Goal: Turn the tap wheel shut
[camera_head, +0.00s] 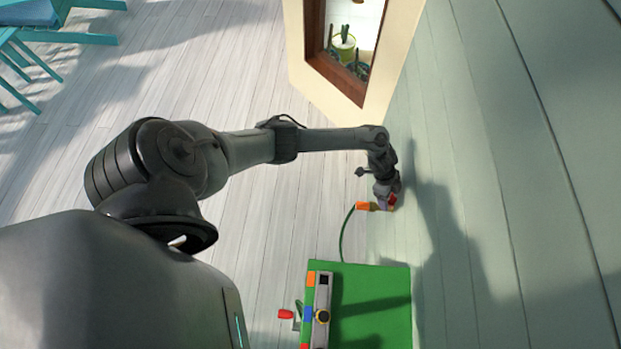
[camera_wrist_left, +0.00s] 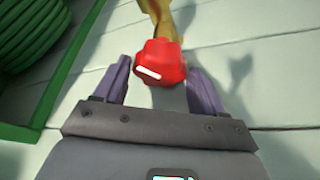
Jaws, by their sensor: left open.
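The red tap wheel (camera_wrist_left: 160,62) sits on a brass-coloured tap (camera_wrist_left: 180,18) in the left wrist view. In the head view the wheel is a small red patch (camera_head: 393,199) near the wall, partly hidden by my gripper. My left gripper (camera_head: 386,197) is at the tap. In the left wrist view its two purple fingers (camera_wrist_left: 158,70) are open, one on each side of the wheel. I cannot tell whether either finger touches it. My right gripper is out of view.
An orange hose connector (camera_head: 362,206) with a green hose (camera_head: 343,236) is beside the tap. Below stands a green box (camera_head: 385,290) with a grey bar of coloured fittings (camera_head: 318,300). A window (camera_head: 340,70) is above. Teal furniture (camera_head: 75,37) stands far left.

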